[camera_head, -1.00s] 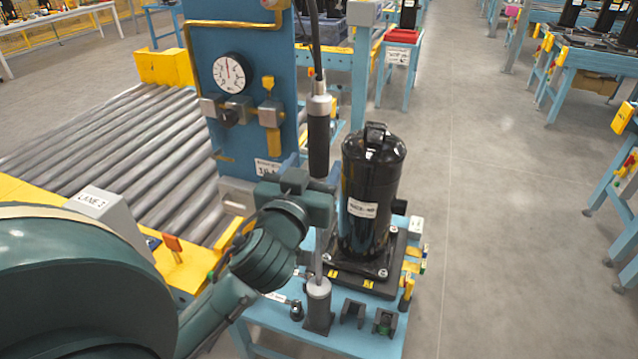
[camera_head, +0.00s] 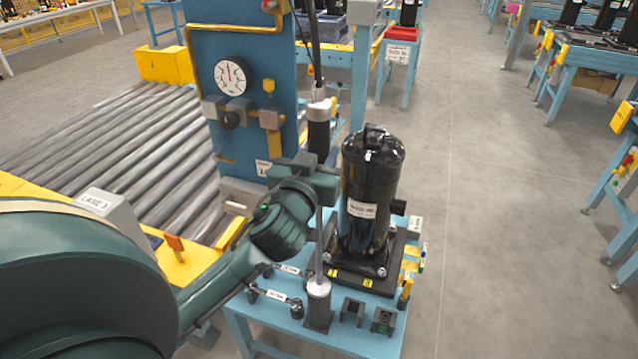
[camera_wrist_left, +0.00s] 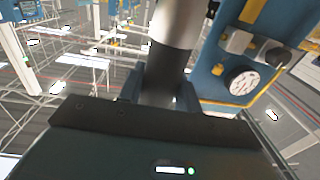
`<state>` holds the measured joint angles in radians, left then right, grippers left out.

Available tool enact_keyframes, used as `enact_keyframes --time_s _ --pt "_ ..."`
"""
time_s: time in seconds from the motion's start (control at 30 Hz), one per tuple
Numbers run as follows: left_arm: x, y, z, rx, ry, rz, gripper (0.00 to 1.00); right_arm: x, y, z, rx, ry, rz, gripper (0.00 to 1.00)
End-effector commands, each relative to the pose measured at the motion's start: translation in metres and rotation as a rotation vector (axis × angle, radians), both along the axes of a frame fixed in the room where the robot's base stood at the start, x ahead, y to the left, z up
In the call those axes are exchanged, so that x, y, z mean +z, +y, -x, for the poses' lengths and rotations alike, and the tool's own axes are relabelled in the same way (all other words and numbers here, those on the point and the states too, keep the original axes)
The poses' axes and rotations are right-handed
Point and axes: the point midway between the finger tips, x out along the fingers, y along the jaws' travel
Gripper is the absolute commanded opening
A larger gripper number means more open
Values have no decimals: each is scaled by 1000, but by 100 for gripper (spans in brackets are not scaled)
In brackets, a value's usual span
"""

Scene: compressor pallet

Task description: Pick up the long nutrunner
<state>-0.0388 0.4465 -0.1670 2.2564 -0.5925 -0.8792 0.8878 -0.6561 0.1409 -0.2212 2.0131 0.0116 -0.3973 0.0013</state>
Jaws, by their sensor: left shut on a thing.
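The long nutrunner (camera_head: 318,138) stands upright, with a dark grip, a silver collar and a cable rising from its top. Its thin shaft runs down to a grey cylindrical holder (camera_head: 318,300) at the table's front; I cannot tell whether its lower end is inside. My left gripper (camera_head: 322,180) is shut on the nutrunner just below the visible dark grip. In the left wrist view the nutrunner (camera_wrist_left: 160,90) rises between my fingers (camera_wrist_left: 158,92), dark below and silver above. The gripper hides part of the tool. My right gripper is out of view.
A black compressor (camera_head: 370,200) on a dark base stands close right of the nutrunner. A blue panel with a gauge (camera_head: 231,77) stands behind left, beside a roller conveyor (camera_head: 120,140). Small blocks (camera_head: 384,318) and short tools (camera_head: 275,295) lie at the blue table's front.

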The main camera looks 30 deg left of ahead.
Motion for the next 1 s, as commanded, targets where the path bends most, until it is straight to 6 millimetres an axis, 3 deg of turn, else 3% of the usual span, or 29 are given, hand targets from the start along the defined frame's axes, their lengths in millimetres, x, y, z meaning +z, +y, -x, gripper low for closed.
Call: enact_keyframes --time_s 0.37,1.0 --pt "0 0 0 0 0 0 0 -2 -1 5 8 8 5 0" --pt "0 0 0 1 1 0 0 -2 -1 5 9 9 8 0"
